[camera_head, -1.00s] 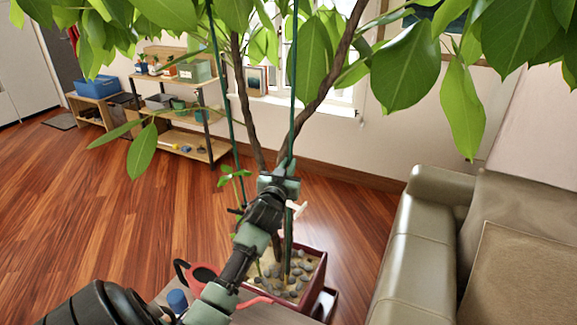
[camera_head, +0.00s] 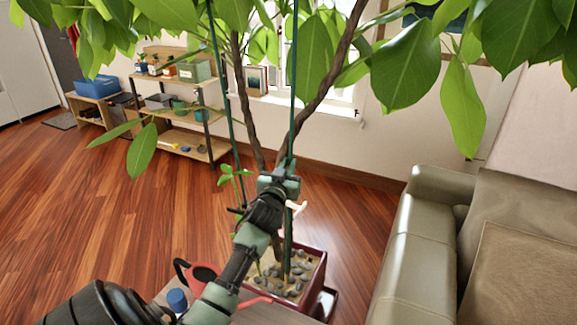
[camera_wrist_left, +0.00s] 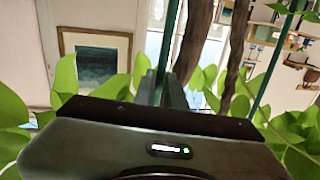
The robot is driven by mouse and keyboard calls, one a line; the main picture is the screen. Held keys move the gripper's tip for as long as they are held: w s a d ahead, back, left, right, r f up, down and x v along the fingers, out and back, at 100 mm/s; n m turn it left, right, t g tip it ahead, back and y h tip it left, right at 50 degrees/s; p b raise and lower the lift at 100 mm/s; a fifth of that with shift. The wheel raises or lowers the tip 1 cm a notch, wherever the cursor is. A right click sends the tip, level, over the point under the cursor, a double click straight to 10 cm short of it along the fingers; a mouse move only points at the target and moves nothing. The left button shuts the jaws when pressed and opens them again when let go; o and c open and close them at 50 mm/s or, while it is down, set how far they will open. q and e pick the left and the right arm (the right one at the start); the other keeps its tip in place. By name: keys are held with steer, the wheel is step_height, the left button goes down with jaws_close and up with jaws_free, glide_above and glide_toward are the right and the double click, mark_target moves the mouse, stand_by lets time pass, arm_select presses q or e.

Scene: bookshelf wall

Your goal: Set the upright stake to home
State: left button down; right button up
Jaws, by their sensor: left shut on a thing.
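The upright stake (camera_head: 293,90) is a thin dark green rod that stands nearly vertical among the tree's trunks. Its lower part goes down into the dark red planter (camera_head: 318,278), which holds sand-coloured soil and grey pebbles. My left gripper (camera_head: 288,166) is shut on this stake below the leaves. In the left wrist view the stake (camera_wrist_left: 170,45) runs up from between the fingers (camera_wrist_left: 163,86). A second green stake (camera_head: 222,85) leans on the left, also seen in the left wrist view (camera_wrist_left: 275,68). My right gripper is out of view.
Brown trunks (camera_head: 327,85) rise close beside my gripper, and large leaves (camera_head: 405,65) hang above. A red watering can (camera_head: 203,274) and blue cup (camera_head: 177,299) stand near my left forearm. A sofa (camera_head: 415,245) is on the right. Wood floor (camera_head: 110,205) lies clear on the left.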

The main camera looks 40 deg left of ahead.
arm_select(q)
step_height(320, 180, down, 7)
steer(key=b, duration=0.3)
steer(key=shift+f+b, duration=0.15)
steer(key=shift+b, duration=0.2)
steer(key=shift+s, duration=0.1)
steer(key=c, duration=1.5)
jaws_free()
steer(key=shift+f, duration=0.1)
steer(key=v, duration=0.7)
steer(key=shift+s+d, duration=0.15)
steer(key=shift+s, duration=0.2)
